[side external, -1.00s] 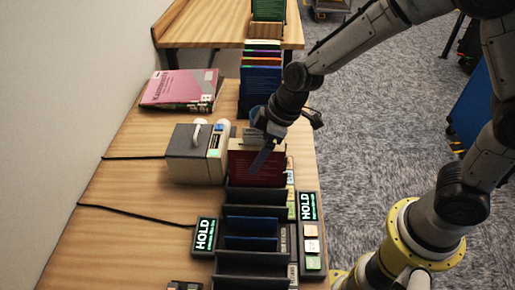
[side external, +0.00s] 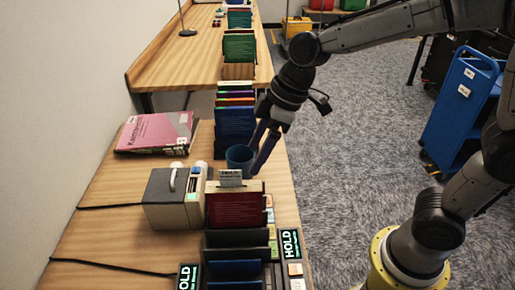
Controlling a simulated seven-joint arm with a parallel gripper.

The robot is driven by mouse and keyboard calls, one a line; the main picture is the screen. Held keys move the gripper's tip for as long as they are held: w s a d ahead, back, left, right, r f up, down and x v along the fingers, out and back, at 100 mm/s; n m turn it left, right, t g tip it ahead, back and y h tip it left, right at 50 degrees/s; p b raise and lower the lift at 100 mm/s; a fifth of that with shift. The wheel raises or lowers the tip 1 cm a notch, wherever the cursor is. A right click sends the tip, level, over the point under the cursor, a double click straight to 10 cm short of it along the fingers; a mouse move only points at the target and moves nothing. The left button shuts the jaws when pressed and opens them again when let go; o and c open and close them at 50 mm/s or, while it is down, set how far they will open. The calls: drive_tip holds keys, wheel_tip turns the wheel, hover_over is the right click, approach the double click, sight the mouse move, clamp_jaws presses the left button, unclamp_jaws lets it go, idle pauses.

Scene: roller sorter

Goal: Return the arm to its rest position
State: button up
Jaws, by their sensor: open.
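My gripper (side external: 258,155) hangs fingers-down above the table's right side, just behind the red book and beside the blue cup (side external: 240,158). Its two fingers are apart with nothing seen between them. The red book (side external: 236,207) stands upright in a slot at the near end of the wooden table (side external: 108,200), apart from the gripper. Whether a fingertip touches the cup cannot be told.
A grey machine (side external: 172,198) stands left of the red book. Dark dividers (side external: 238,240) and a HOLD sign (side external: 290,244) are in front. Upright books (side external: 236,122) stand behind the cup. A pink book (side external: 156,132) lies at left. A blue cart (side external: 462,110) is on the floor.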

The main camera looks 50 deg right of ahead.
idle(0.3)
drive_tip(key=s+d+r+m+t, duration=0.1)
drive_tip(key=s+d+r+t, duration=0.1)
drive_tip(key=s+d+r, duration=0.35)
drive_tip(key=s+d+f+m+h, duration=0.1)
drive_tip(key=s+d+m, duration=0.2)
drive_tip(key=s, duration=0.3)
drive_tip(key=s+d+f+m+h, duration=0.2)
drive_tip(key=s+d+m, duration=0.1)
drive_tip(key=s+m, duration=0.2)
drive_tip(key=shift+s+d, duration=0.25)
drive_tip(key=shift+s, duration=0.55)
